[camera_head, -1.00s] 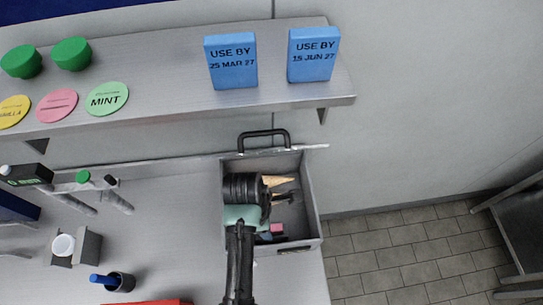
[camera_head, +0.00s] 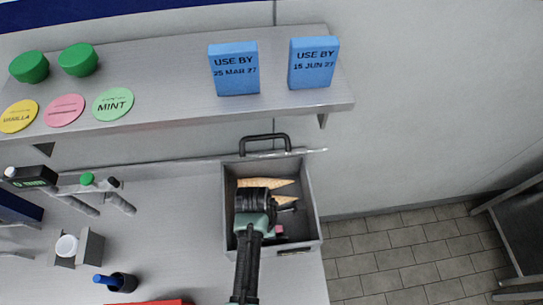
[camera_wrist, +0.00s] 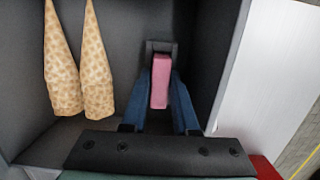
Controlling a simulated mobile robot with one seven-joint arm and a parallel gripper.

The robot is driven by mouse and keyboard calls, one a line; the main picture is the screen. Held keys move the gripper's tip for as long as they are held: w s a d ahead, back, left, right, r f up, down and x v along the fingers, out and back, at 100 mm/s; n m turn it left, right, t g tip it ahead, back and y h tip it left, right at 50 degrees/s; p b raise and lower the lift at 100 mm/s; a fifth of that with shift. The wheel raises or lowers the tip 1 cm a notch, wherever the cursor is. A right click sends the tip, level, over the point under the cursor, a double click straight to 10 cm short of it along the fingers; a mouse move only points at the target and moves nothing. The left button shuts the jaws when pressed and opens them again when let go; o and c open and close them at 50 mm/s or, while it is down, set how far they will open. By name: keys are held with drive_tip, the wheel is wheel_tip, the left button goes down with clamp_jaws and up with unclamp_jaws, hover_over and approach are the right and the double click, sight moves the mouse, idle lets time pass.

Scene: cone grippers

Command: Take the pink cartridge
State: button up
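The pink cartridge (camera_wrist: 160,82) stands in a dark slot at the wall of the grey open box (camera_wrist: 112,75). In the wrist view the two blue fingers of my gripper (camera_wrist: 160,76) lie on either side of it, spread around it. Any gap between fingers and cartridge is too small to judge. In the head view only a small bit of pink (camera_head: 279,229) shows beside my wrist, inside the box's near end. My arm hides the rest, and my fingers do not show clearly there.
Waffle cones (camera_wrist: 78,70) lie in the box, left of my fingers in the wrist view; they also show in the head view (camera_head: 265,183). The box has a black handle (camera_head: 265,139). A shelf with blue date boxes (camera_head: 235,69) is above. A pen cup (camera_head: 122,283) stands left.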

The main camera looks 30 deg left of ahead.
clamp_jaws()
drive_tip(key=shift+r, duration=0.15)
